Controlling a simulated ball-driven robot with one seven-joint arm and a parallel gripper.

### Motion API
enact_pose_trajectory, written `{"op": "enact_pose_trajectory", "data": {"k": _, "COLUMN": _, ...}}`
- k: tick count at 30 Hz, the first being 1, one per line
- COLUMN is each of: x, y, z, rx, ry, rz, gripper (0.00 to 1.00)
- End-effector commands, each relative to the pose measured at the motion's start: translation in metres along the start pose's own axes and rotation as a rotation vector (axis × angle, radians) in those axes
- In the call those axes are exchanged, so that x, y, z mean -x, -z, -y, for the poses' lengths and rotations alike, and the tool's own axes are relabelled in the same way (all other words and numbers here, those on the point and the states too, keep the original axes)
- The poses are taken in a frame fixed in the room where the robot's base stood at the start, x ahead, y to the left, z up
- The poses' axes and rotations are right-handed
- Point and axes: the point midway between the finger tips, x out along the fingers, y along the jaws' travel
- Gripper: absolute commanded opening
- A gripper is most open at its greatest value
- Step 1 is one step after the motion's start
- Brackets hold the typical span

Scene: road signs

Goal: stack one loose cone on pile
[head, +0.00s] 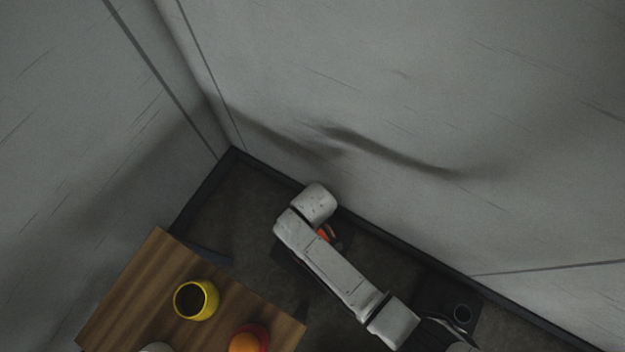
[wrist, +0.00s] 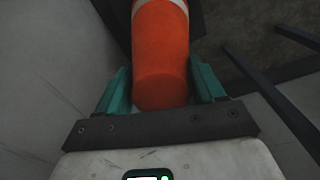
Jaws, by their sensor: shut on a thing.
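An orange cone (wrist: 161,60) with a white band stands out in the wrist view, between the teal fingers of my gripper (wrist: 161,80). The gripper is shut on the cone, with a finger on each side of it. The cone's far end runs out of the top of that view. In the head view a small orange patch (head: 325,231) shows beside my arm, which hides most of it and my gripper. I cannot make out a pile of cones in either view.
A wooden table (head: 133,297) is at the lower left of the head view. It holds a yellow pot (head: 196,300) and an orange ball-like thing (head: 244,343) on something red. Grey walls (head: 400,90) meet in a corner behind my arm. Dark floor (head: 232,212) shows between table and walls.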

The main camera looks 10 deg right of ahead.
Motion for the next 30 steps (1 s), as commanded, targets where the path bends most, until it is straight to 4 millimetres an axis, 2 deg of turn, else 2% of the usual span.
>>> {"op": "enact_pose_trajectory", "data": {"k": 15, "x": -0.034, "y": -0.006, "z": -0.004, "rx": -0.003, "ry": -0.001, "rz": -0.003, "gripper": 0.00}}
{"op": "enact_pose_trajectory", "data": {"k": 30, "x": -0.042, "y": -0.007, "z": -0.004, "rx": -0.004, "ry": -0.001, "rz": -0.006, "gripper": 0.00}}
